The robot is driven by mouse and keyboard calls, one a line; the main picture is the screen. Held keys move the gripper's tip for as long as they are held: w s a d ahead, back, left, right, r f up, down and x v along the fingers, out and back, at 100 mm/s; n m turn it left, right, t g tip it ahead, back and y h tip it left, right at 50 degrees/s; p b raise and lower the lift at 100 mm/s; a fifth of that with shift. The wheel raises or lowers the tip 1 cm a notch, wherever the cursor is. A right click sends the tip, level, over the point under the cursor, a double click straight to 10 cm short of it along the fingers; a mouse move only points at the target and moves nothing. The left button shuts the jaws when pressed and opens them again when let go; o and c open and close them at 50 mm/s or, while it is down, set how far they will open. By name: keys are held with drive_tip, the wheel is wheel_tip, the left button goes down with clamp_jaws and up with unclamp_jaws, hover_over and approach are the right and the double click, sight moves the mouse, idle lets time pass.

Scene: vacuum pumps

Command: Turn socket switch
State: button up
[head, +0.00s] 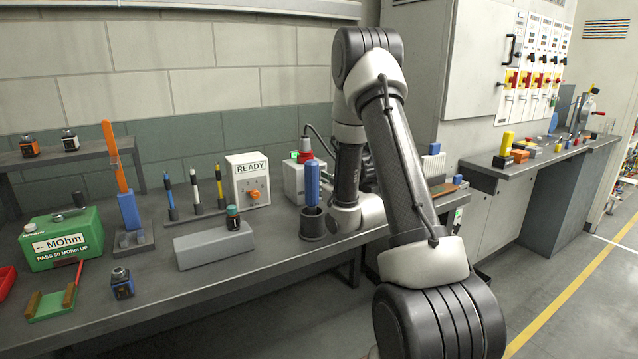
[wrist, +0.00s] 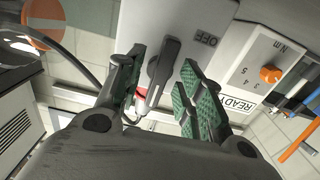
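The socket box is a pale box (head: 294,182) on the bench in the head view, partly hidden by my arm, with a red plug and cable (head: 305,150) at its top. In the wrist view its light face (wrist: 195,25) carries an "OFF" label and a dark grey switch lever (wrist: 161,72). My gripper (wrist: 165,85) is open, with one green-padded finger on each side of the lever. Gaps show between the lever and the pads, and I cannot tell whether either touches. In the head view my arm mostly hides the gripper and the switch.
The READY box (head: 248,182) with an orange knob stands left of the socket box; it also shows in the wrist view (wrist: 272,72). A dark cup (head: 312,224) with a blue-handled tool stands in front. A grey block (head: 213,246) and green MOhm case (head: 62,240) lie farther left.

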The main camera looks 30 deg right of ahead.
drive_tip(key=shift+s, duration=0.15)
drive_tip(key=shift+s, duration=0.8)
drive_tip(key=shift+s+d, duration=0.1)
drive_tip(key=shift+s, duration=2.85)
drive_tip(key=shift+s, duration=0.15)
